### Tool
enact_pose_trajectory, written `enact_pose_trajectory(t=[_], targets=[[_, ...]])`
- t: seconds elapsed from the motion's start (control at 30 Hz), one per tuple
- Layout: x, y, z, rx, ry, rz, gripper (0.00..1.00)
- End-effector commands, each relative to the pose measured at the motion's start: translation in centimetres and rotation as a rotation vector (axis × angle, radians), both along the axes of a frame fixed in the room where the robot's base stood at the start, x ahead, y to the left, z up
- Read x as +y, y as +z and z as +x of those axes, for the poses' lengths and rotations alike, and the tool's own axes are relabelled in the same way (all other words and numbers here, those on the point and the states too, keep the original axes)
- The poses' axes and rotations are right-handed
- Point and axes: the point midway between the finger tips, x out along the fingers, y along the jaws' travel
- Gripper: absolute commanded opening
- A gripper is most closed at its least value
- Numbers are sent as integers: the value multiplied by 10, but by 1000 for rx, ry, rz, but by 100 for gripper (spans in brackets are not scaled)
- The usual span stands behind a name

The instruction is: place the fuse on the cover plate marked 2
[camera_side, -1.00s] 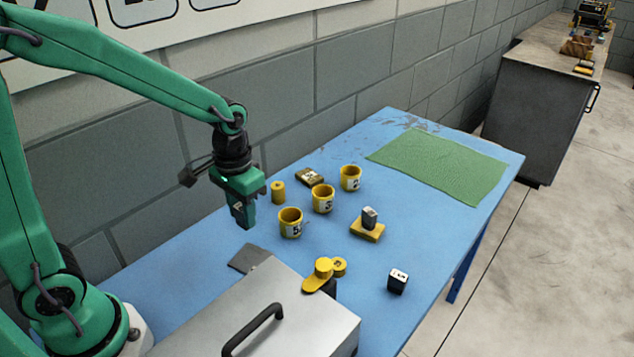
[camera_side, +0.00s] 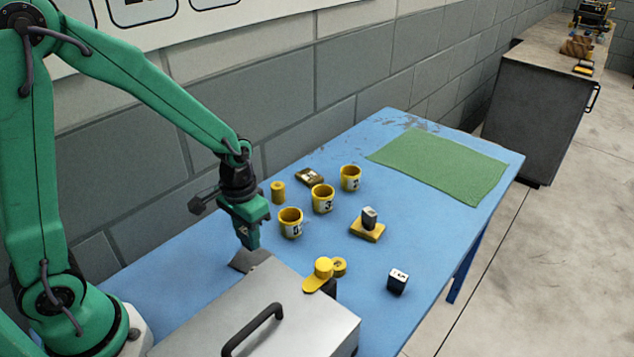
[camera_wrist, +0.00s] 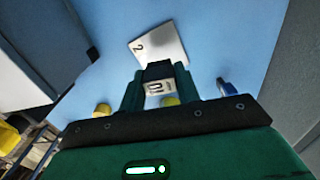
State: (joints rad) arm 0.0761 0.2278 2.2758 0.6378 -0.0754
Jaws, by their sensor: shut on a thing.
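My gripper (camera_side: 249,236) is shut on the fuse, a dark block (camera_wrist: 157,70) with a pale marked label, seen between the fingers (camera_wrist: 158,84) in the wrist view. In the side view the fingers hide most of it. The cover plate marked 2 (camera_wrist: 171,40) is a flat grey plate on the blue table, just beyond the fuse in the wrist view. In the side view the plate (camera_side: 247,259) lies directly below my fingertips, partly behind the metal box. I cannot tell whether the fuse touches the plate.
A metal box with a black handle (camera_side: 262,312) stands close beside the plate. Yellow numbered cups (camera_side: 290,223) stand to the right. A dark block (camera_side: 369,216) sits on a yellow plate (camera_side: 367,231); another block (camera_side: 397,283) stands nearer. The green mat (camera_side: 440,163) is clear.

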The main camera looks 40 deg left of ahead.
Motion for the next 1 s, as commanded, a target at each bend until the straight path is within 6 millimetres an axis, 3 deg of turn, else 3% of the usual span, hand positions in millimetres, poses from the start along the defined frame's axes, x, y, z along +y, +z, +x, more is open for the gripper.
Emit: enact_pose_trajectory(t=[0.43,0.93,0.97,1.0], targets=[[0,-35,0,2,0,0,10],[0,-40,0,1,0,0,10],[0,-40,0,1,0,0,34],[0,-40,0,0,0,0,42]])
